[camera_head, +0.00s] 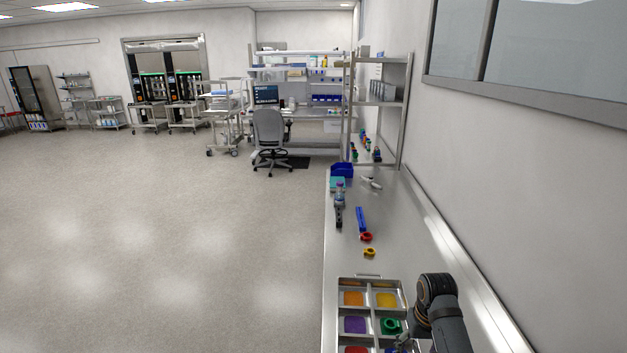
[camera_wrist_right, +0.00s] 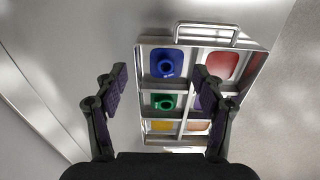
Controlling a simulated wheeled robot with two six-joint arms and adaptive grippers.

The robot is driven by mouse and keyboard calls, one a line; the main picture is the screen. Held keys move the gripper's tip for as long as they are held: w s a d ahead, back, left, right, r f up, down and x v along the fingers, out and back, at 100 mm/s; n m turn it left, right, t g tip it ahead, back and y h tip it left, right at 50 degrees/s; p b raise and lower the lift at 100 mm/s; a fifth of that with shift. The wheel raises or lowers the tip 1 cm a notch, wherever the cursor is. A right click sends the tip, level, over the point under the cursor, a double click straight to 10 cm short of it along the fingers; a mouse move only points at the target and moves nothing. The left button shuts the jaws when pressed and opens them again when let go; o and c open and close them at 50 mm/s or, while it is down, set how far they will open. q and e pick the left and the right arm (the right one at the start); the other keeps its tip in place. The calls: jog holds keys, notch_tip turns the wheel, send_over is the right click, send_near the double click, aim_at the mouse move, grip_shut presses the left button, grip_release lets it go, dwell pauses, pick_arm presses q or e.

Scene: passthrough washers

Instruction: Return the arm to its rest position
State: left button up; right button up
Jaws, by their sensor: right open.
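My right arm comes in at the lower right of the head view, with my right gripper (camera_head: 404,343) partly out of sight at the bottom edge. In the right wrist view my right gripper (camera_wrist_right: 160,72) is open and empty, its two fingers apart above the sorting tray (camera_wrist_right: 237,43). The tray also shows in the head view (camera_head: 371,280). A blue washer (camera_wrist_right: 166,68) lies on the blue pad and a green washer (camera_wrist_right: 164,103) on the green pad. The green washer also shows in the head view (camera_head: 391,326). My left gripper is not in view.
On the steel counter (camera_head: 425,235) beyond the tray lie a yellow washer (camera_head: 369,252), a red washer (camera_head: 366,237) and a long blue piece (camera_head: 361,219). A blue bin (camera_head: 343,170) stands farther back. The wall is along the right; open floor (camera_head: 180,240) lies left.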

jog(key=s+a+f+n+t, duration=0.1)
jog(key=s+a+n+t, duration=0.15)
jog(key=s, duration=1.75)
jog(key=s+d+f+m+b, duration=0.1)
jog(key=d+f+b, duration=0.1)
jog(key=f, duration=1.2)
jog(key=d+f+b, duration=0.1)
jog(key=f+b, duration=0.1)
jog(key=f, duration=1.2)
pick_arm(q)
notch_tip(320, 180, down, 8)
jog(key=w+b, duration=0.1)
jog(key=b, duration=0.3)
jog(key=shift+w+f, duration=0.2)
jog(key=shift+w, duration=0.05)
pick_arm(e)
jog(key=s+d+f+g, duration=0.1)
jog(key=s+f, duration=1.8)
jog(key=f, duration=0.4)
jog(key=shift+s+d+g+h, duration=0.25)
jog(key=shift+d+g+h, duration=0.05)
jog(key=shift+d+g, duration=0.05)
